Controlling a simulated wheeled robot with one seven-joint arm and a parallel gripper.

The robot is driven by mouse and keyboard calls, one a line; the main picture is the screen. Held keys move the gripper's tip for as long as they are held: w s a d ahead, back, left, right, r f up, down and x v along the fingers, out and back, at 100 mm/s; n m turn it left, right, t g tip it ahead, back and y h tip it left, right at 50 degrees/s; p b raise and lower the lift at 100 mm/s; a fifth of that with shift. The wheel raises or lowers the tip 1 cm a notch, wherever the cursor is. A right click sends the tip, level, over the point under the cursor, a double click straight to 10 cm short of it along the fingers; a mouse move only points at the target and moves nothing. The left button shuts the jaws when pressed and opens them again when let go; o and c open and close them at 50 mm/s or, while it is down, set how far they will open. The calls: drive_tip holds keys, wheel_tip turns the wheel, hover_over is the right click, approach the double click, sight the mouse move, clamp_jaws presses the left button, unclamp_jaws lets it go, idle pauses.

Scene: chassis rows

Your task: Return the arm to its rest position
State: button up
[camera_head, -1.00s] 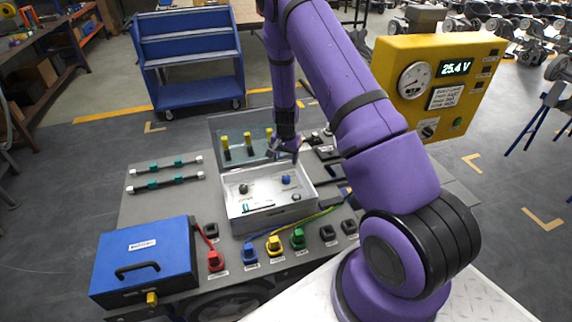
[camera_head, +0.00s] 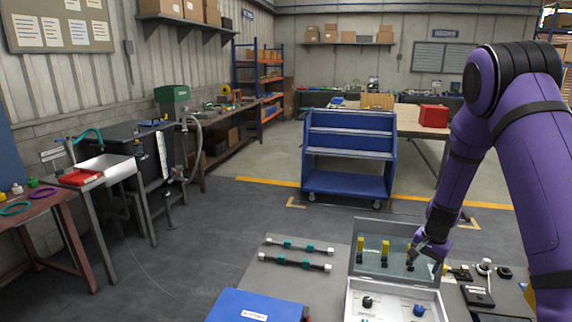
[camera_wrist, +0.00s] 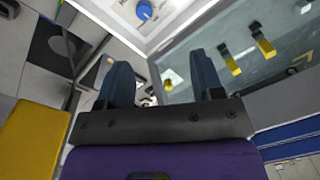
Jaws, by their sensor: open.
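My purple arm (camera_head: 530,150) comes in from the right edge of the head view and bends down at the elbow. My gripper (camera_head: 432,258) hangs above the open white case, in front of its raised lid. In the wrist view my gripper (camera_wrist: 165,88) shows two dark fingers spread apart with nothing between them. The white case (camera_head: 350,312) holds a black knob (camera_head: 367,302) and a blue knob (camera_head: 419,310). The blue knob also shows in the wrist view (camera_wrist: 144,10).
The case lid (camera_head: 349,262) stands open with yellow-handled tools close by the gripper. Two dark rods (camera_head: 295,262) and a blue box (camera_head: 250,305) lie to the left. A blue cart (camera_head: 350,150) stands behind. The floor at left centre is clear.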

drive_tip(key=s+a+r+n+t, duration=0.1)
drive_tip(key=s+a+r+n, duration=0.2)
drive_tip(key=r, duration=0.6)
drive_tip(key=s+a+r+t, duration=0.1)
drive_tip(key=s+a+r, duration=0.3)
drive_tip(key=r, duration=0.5)
drive_tip(key=s+a+r+n, duration=0.2)
drive_tip(key=s+r, duration=0.3)
drive_tip(key=r, duration=0.4)
drive_tip(key=s+a+r+n+t, duration=0.1)
drive_tip(key=s+r, duration=0.4)
drive_tip(key=s, duration=0.6)
drive_tip(key=s+a+r+n+t, duration=0.1)
drive_tip(key=s+a+r+n, duration=0.1)
drive_tip(key=s, duration=0.9)
wheel_tip(320, 180, up, 3)
drive_tip(key=shift+s+a+f+n+t, duration=0.15)
drive_tip(key=shift+s+a+n+t, duration=0.2)
drive_tip(key=shift+n, duration=0.45)
